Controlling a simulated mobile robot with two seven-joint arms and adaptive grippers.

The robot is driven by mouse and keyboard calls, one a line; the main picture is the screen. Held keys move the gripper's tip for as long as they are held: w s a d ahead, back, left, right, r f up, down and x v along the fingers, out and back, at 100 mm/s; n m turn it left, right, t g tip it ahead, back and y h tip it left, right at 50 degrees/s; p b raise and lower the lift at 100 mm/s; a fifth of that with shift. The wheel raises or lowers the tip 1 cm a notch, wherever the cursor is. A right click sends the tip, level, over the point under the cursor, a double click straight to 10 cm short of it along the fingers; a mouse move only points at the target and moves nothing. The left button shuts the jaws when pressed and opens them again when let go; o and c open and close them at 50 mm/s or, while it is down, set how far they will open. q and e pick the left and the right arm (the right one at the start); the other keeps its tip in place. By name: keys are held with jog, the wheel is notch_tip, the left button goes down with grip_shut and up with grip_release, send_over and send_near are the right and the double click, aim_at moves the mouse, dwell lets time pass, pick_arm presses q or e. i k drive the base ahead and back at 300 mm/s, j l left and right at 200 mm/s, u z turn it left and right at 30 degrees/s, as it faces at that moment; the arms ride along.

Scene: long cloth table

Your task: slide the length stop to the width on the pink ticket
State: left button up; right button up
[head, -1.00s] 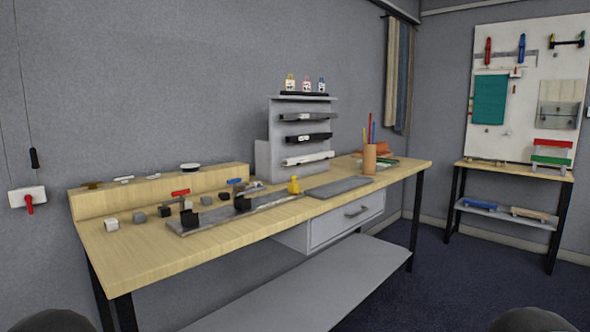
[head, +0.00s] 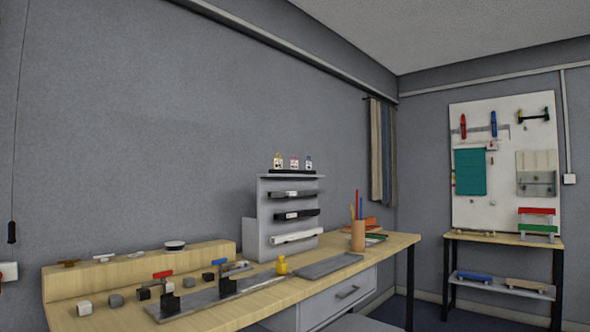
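Three small tickets stand on top of the grey rack; the middle one looks pink (head: 294,163), and its writing is too small to read. A long grey rail (head: 200,298) lies along the table, with black blocks (head: 170,304) and red-handled (head: 162,275) and blue-handled (head: 236,272) parts at or behind it. A small yellow piece (head: 282,266) stands at the rail's right end. I cannot tell for sure which piece is the length stop. Neither of my grippers is in view.
The grey rack (head: 290,215) holds bars on its shelves. A grey flat plate (head: 326,266), a cup of pencils (head: 358,236) and a wooden ledge (head: 140,265) share the table. A pegboard (head: 506,165) and side table (head: 504,240) stand at the right.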

aim_at(281, 267)
jog(key=i+l+u, duration=0.5)
jog(key=i+l, duration=0.2)
